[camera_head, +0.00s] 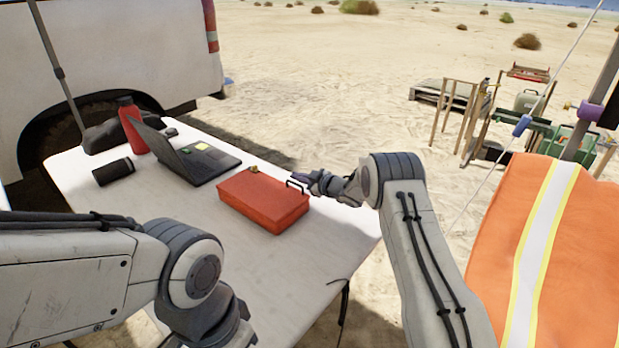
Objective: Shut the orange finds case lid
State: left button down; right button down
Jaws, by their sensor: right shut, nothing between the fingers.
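The orange finds case (263,203) is a red-orange box on the white table (310,260). Its top looks flat and closed, with a dark handle at its right end and a small yellowish piece on the far edge of the top. My right gripper (308,180) is just right of the case, close to the handle; it is shut and holds nothing. I cannot tell whether it touches the case. My left arm comes in at the lower left, and its gripper is outside the picture.
An open laptop (196,160) with sticky notes, a red bottle (132,125) and a black cylinder (113,171) stand left of the case. An orange vest (535,250) hangs at the right. The table's near part is clear. A white vehicle (130,45) stands behind.

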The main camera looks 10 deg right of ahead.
jog(key=w+r+b+v, duration=0.1)
jog(key=v, duration=0.8)
jog(key=s+a+r+m+g+h+p, duration=0.3)
jog(key=s+a+r+h, duration=0.2)
jog(key=s+a+r, duration=0.6)
pick_arm(q)
notch_tip(320, 180, up, 5)
jog(key=shift+d+r+p, duration=0.1)
jog(key=shift+p, duration=0.95)
pick_arm(e)
jog(key=s+a+m+g+h, duration=0.1)
jog(key=s+g, duration=0.8)
jog(key=s, duration=3.1)
jog(key=shift+s+m+g+h, duration=0.2)
jog(key=shift+m+g+h, duration=0.15)
jog(key=shift+h, duration=0.35)
jog(key=shift+w+a+r, duration=0.1)
jog(key=shift+a, duration=0.05)
